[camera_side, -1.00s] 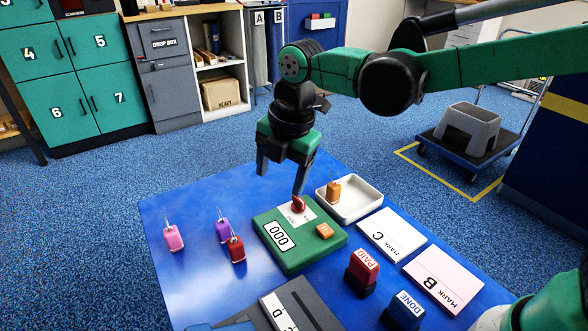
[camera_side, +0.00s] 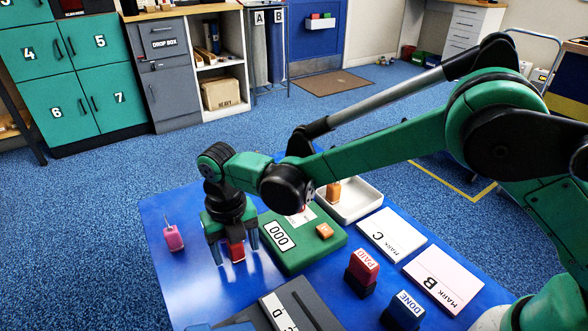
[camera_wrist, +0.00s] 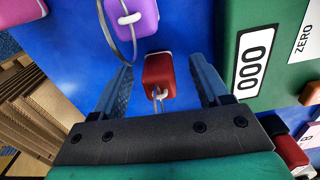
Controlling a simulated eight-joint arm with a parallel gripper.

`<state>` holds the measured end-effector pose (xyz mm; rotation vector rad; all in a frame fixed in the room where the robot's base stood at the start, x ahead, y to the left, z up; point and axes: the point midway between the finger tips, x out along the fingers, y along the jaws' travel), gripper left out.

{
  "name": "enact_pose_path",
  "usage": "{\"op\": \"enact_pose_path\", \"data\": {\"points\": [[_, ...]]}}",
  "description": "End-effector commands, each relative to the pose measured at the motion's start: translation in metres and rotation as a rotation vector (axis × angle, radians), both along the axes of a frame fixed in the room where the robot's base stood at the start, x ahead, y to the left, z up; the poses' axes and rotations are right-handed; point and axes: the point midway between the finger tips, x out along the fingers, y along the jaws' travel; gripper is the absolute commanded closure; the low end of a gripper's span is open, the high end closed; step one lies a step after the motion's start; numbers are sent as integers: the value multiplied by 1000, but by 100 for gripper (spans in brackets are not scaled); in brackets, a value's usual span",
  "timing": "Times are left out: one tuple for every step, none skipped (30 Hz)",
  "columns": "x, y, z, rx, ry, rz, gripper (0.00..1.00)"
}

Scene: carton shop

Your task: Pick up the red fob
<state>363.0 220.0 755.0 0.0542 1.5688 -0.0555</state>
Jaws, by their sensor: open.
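The red fob (camera_side: 237,253) stands on the blue table (camera_side: 187,292), left of the green scale, and shows between my fingers in the side view. In the wrist view the red fob (camera_wrist: 158,76), with its metal ring, lies between the two fingers, with gaps on both sides. My gripper (camera_side: 233,258) points down over it; in the wrist view my gripper (camera_wrist: 160,85) is open and empty. The purple fob (camera_wrist: 131,18) is just beyond the red one in the wrist view; my gripper hides it in the side view.
The green scale (camera_side: 296,262) is close on the right of my gripper. A pink fob (camera_side: 173,238) stands to the left. An orange fob (camera_side: 333,192) is in the white tray (camera_side: 362,207). Stamps marked PAID (camera_side: 364,265) and DONE (camera_side: 405,308) stand at the front right.

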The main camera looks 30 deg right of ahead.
Motion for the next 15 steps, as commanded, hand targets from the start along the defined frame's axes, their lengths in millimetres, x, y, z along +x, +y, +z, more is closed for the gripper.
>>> {"op": "enact_pose_path", "data": {"points": [[0,0,0,0,0,-1,32],[0,0,0,0,0,-1,32],[0,0,0,0,0,-1,32],[0,0,0,0,0,-1,32],[0,0,0,0,0,-1,32],[0,0,0,0,0,-1,43],[0,0,0,0,0,-1,51],[0,0,0,0,0,-1,60],[0,0,0,0,0,-1,71],[0,0,0,0,0,-1,80],[0,0,0,0,0,-1,88],[0,0,0,0,0,-1,100],[0,0,0,0,0,-1,100],[0,0,0,0,0,-1,100],[0,0,0,0,0,-1,100]]}}
